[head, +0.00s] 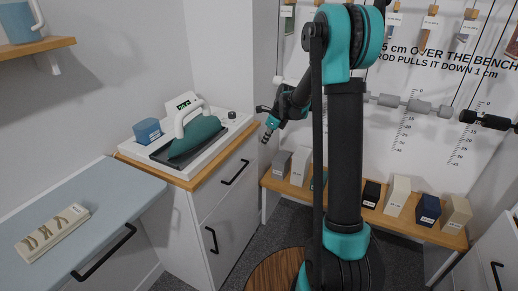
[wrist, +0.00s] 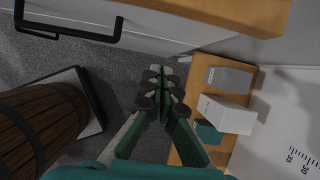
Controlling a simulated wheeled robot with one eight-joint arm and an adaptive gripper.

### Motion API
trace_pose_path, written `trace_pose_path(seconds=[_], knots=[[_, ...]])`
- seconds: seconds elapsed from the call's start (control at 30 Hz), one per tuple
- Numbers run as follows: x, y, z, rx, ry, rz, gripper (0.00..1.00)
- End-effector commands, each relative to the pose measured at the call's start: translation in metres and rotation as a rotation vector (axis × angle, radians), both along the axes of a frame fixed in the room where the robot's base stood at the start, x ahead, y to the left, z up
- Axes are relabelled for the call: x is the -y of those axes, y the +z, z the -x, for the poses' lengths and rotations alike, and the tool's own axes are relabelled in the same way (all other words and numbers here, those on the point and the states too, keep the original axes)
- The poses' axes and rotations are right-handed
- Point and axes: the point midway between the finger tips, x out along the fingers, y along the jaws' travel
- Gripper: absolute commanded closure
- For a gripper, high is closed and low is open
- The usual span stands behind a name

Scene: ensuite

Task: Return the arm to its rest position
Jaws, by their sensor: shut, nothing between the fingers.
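My gripper (head: 268,129) is at the end of my raised, folded arm, in front of the wall and to the right of the cabinet with the iron. In the wrist view my gripper (wrist: 161,90) points down with its fingers together and nothing between them. It hangs in the air over the gap between the cabinet and the low shelf. It touches nothing that I can see. My teal and black arm hides part of the wall and shelf in the head view.
A cabinet (head: 222,208) bears a teal iron (head: 195,136) and a blue box (head: 147,131). A low wooden shelf (head: 274,184) holds several blocks, including a white block (wrist: 228,113). A wooden barrel (wrist: 38,125) stands on the floor. A pale blue counter (head: 120,190) is at left.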

Motion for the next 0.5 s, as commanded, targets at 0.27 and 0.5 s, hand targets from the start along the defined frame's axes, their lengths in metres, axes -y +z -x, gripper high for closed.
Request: trace_pose_path(seconds=[0.27, 0.5], knots=[[0.012, 0.034, 0.007, 0.0, 0.0, 0.001, 1.0], [0.023, 0.043, 0.036, 0.061, 0.141, 0.056, 1.0]])
